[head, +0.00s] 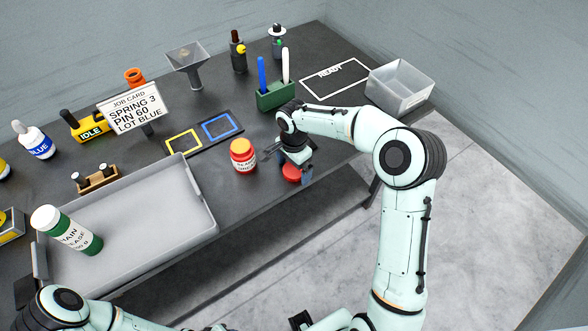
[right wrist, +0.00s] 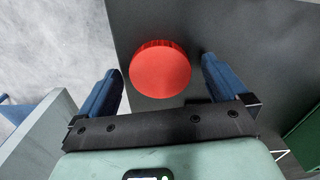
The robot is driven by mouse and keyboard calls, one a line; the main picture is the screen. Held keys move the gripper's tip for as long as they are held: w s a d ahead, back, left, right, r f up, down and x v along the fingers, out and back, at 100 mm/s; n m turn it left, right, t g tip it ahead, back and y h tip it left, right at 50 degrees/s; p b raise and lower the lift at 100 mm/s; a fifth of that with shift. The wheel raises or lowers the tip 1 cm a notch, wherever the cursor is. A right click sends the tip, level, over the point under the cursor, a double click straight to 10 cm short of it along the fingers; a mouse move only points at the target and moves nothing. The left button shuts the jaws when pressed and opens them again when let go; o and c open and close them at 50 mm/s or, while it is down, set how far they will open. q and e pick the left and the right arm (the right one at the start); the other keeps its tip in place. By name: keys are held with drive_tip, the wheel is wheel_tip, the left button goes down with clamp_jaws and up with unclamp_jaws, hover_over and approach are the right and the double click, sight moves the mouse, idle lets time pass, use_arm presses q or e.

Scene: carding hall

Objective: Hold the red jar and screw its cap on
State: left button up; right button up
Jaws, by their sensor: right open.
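The red jar (head: 243,155) stands upright on the dark bench near its front edge, with a white label and a yellow-and-orange top. The round red cap (head: 291,173) lies to its right, close to the bench edge, partly hidden by my right gripper (head: 290,163). In the right wrist view the cap (right wrist: 160,70) lies between the two blue fingers of my open right gripper (right wrist: 160,72), with a gap on each side. Nothing is held in it. My left arm shows at the bottom left, but its gripper is not in view.
A grey tray (head: 205,222) with a green-and-white bottle (head: 68,230) takes up the bench's front left. A dark pad (head: 190,150) with yellow and blue squares lies behind the jar. A green holder (head: 276,97) with two pens stands behind. A clear bin (head: 400,90) is at right.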

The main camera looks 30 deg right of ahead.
sight(294, 169)
drive_tip(key=c, duration=1.1)
drive_tip(key=shift+r, duration=0.15)
use_arm(q)
drive_tip(key=w+r+p, duration=0.2)
drive_tip(key=r, duration=0.1)
drive_tip(key=shift+w, duration=0.25)
use_arm(e)
wheel_tip(294, 169, up, 20)
